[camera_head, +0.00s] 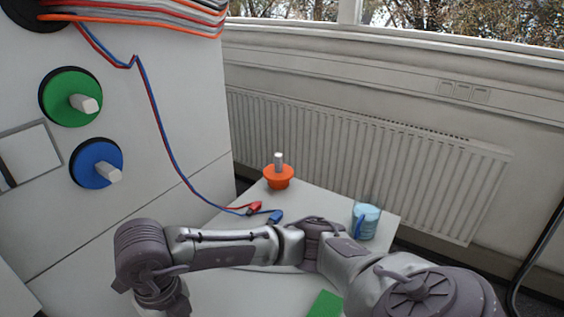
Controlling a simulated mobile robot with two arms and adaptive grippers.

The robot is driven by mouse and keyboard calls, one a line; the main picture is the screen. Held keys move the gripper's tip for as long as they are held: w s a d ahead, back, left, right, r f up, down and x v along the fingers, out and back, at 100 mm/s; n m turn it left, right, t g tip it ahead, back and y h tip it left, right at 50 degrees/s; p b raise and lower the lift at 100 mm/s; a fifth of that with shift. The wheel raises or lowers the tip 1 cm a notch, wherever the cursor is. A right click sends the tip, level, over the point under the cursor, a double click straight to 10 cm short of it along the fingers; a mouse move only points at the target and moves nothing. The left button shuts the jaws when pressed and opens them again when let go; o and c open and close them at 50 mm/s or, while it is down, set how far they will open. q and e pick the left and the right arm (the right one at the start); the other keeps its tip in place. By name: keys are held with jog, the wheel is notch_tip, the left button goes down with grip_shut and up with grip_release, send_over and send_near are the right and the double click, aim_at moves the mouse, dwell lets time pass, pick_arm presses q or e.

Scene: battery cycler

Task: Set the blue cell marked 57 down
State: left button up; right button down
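A light-blue rounded object (366,215) with a darker blue strip on its front stands near the right corner of the white table. No number can be read on it, so I cannot tell whether it is the cell marked 57. My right arm reaches across the picture from the lower right to the left, and its far end bends down out of the bottom edge. Neither gripper shows, so anything held is hidden.
The white table (318,193) bears an orange knob-like piece (278,178), red (254,208) and blue (275,216) cable clips, and a green piece (325,305). A white cabinet (170,130) with green (66,92) and blue (92,160) dials stands left. A radiator (340,145) is behind.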

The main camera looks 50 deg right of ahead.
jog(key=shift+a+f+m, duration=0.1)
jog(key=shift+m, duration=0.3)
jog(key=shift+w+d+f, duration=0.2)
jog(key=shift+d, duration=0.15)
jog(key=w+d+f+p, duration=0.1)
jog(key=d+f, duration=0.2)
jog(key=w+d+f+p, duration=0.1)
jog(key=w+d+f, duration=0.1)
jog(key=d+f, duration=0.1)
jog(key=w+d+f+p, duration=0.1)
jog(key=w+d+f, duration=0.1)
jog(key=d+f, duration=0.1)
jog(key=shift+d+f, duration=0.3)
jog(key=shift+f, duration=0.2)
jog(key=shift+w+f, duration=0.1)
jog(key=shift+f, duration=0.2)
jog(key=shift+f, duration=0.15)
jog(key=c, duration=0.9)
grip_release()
